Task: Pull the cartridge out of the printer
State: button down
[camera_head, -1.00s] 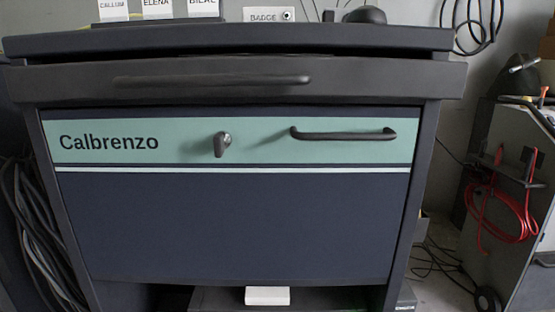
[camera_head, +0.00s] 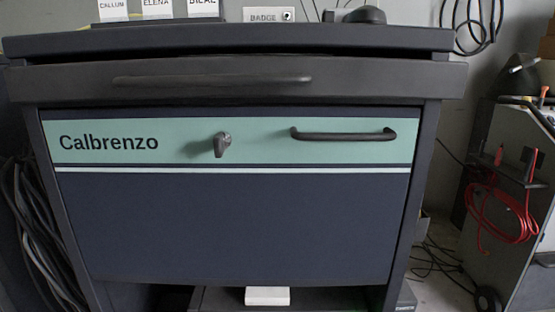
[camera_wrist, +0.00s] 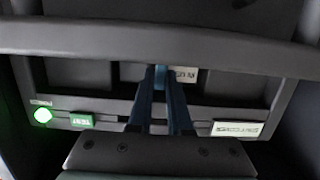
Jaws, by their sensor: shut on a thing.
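In the wrist view, my gripper (camera_wrist: 162,100) reaches into a dark recess with its two long blue-grey fingers close together. It is shut on a narrow blue piece (camera_wrist: 160,77), which I take to be part of the cartridge. The rest of the cartridge is not clearly visible behind the fingers. A pale label (camera_wrist: 186,74) sits just right of the fingertips. The printer front (camera_wrist: 75,75) is dark grey, with a lit green round light (camera_wrist: 43,115), a small green label (camera_wrist: 82,121) and a white label (camera_wrist: 237,129). My gripper does not show in the head view.
A dark bar (camera_wrist: 240,55) crosses above the recess in the wrist view. In the head view stands a Calbrenzo cabinet (camera_head: 230,225) with a handle (camera_head: 343,135) and a knob (camera_head: 222,144). A white block (camera_head: 267,296) lies below it. Red cable (camera_head: 500,215) hangs at right.

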jog(key=shift+s+r+p, duration=0.1)
jog(key=shift+s+p, duration=1.5)
jog(key=shift+s, duration=1.1)
